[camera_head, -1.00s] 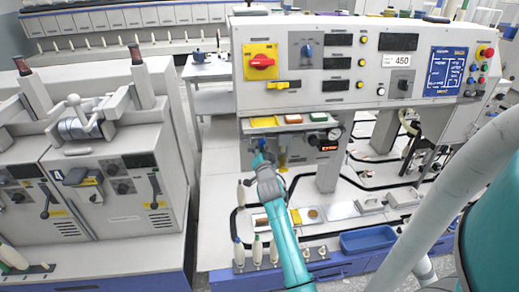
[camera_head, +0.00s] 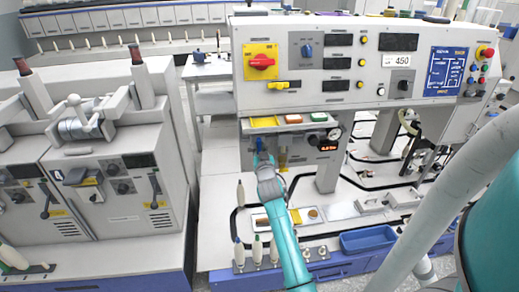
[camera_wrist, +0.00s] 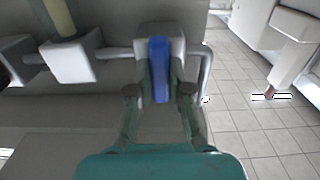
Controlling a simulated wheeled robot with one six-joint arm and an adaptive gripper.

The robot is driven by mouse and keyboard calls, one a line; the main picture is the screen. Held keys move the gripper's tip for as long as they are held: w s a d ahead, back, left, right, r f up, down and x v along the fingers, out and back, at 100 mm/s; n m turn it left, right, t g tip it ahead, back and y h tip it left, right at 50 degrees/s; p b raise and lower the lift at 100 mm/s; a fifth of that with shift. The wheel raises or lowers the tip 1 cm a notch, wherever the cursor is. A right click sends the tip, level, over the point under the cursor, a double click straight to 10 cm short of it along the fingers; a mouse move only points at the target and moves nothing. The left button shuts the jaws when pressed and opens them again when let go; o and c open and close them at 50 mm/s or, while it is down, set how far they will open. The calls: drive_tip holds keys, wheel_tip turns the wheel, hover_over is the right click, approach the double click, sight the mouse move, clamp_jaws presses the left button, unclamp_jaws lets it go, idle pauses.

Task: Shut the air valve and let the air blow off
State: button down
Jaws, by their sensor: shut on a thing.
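The air valve has a blue lever handle (camera_head: 259,144) below the front panel of the machine, left of the small lit display (camera_head: 328,147). In the wrist view the blue handle (camera_wrist: 158,65) runs lengthwise over a grey valve block (camera_wrist: 151,34) with a pipe on each side. My gripper (camera_head: 262,158) is at the handle, and its two fingers (camera_wrist: 159,93) are closed on either side of it. In the head view my gripper partly hides the valve body. The display's digits are too small to read.
A pressure gauge (camera_head: 334,134) sits right of the valve. A red rotary switch (camera_head: 262,61) is on the panel above. A blue bin (camera_head: 367,240) and several bobbins stand on the lower bench. A grey machine (camera_head: 110,185) stands at the left.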

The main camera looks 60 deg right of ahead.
drive_tip(key=shift+f, duration=0.1)
idle(0.4)
drive_tip(key=c, duration=1.1)
unclamp_jaws()
drive_tip(key=v, duration=1.2)
drive_tip(key=s+a+f+n+t+y, duration=0.1)
drive_tip(key=s+a+f+n+y, duration=0.15)
drive_tip(key=a, duration=0.65)
drive_tip(key=s+a+f+n+t+y, duration=0.15)
drive_tip(key=s+a+f, duration=0.25)
drive_tip(key=a, duration=0.5)
drive_tip(key=s+a+f+n+t+y, duration=0.1)
drive_tip(key=s+a+f+n+y, duration=0.2)
drive_tip(key=a, duration=0.6)
drive_tip(key=s+a+r+n+y, duration=0.1)
drive_tip(key=s+a+y, duration=0.1)
drive_tip(key=s+a, duration=0.2)
drive_tip(key=s+a+r+n+y, duration=0.1)
drive_tip(key=s+a, duration=0.4)
drive_tip(key=s, duration=0.5)
drive_tip(key=s+a+r+n+y, duration=0.1)
drive_tip(key=s+a+r+y, duration=0.1)
drive_tip(key=s+a, duration=0.3)
drive_tip(key=shift+s+a+r+y, duration=0.1)
drive_tip(key=shift+s+r+y, duration=0.1)
drive_tip(key=shift+s+y, duration=0.35)
drive_tip(key=shift+s+r+y, duration=0.2)
drive_tip(key=shift+s+y, duration=0.15)
drive_tip(key=shift+s, duration=0.45)
